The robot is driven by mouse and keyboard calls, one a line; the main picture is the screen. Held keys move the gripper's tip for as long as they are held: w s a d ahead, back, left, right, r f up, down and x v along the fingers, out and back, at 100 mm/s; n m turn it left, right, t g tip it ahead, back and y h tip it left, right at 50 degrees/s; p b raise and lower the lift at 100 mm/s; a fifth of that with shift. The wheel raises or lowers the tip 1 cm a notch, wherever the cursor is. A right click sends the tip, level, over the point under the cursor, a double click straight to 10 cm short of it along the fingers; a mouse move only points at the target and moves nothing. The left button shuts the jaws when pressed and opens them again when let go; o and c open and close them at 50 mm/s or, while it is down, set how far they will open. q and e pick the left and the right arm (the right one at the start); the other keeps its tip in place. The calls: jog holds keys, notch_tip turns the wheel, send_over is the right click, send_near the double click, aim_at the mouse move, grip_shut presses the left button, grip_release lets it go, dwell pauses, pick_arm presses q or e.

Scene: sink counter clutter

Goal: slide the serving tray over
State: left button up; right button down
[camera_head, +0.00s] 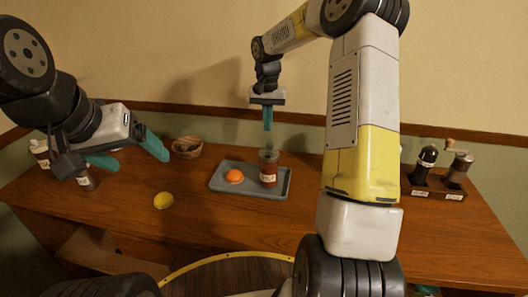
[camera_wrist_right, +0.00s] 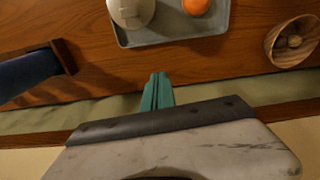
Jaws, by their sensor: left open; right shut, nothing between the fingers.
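The grey-blue serving tray (camera_head: 221,184) lies flat on the wooden counter. On it are an orange (camera_head: 235,176) and a labelled red-brown jar (camera_head: 268,173) with a pale top. The tray's edge (camera_wrist_right: 180,39) also shows in the right wrist view, with the orange (camera_wrist_right: 196,6) and the jar's round top (camera_wrist_right: 130,12). My right gripper (camera_head: 268,118) is shut and empty, pointing down by the tray's far side, apart from it. My left gripper (camera_head: 137,158) is open and empty, above the counter's left part.
A wooden bowl (camera_head: 187,148) stands left of the tray, and a lemon (camera_head: 164,201) lies nearer the front. Jars (camera_head: 88,181) stand at the far left. A wooden rack (camera_head: 435,187) with grinders is at the right, beyond my right arm. The counter in front of the tray is clear.

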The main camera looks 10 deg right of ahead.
jog(key=shift+m+g, duration=0.3)
jog(key=shift+m, duration=0.1)
jog(key=f, duration=0.4)
jog(key=w+d+f, duration=0.1)
jog(key=f, duration=0.4)
jog(key=w+f, duration=0.1)
jog(key=f, duration=0.4)
jog(key=shift+w+d, duration=0.1)
jog(key=shift+d, duration=0.25)
jog(key=s, duration=0.1)
jog(key=s+a, duration=0.1)
jog(key=shift+s+a+f, duration=0.1)
jog(key=shift+s+f, duration=0.15)
jog(key=shift+s, duration=0.1)
jog(key=shift+s+a, duration=0.25)
jog(key=shift+s, duration=0.2)
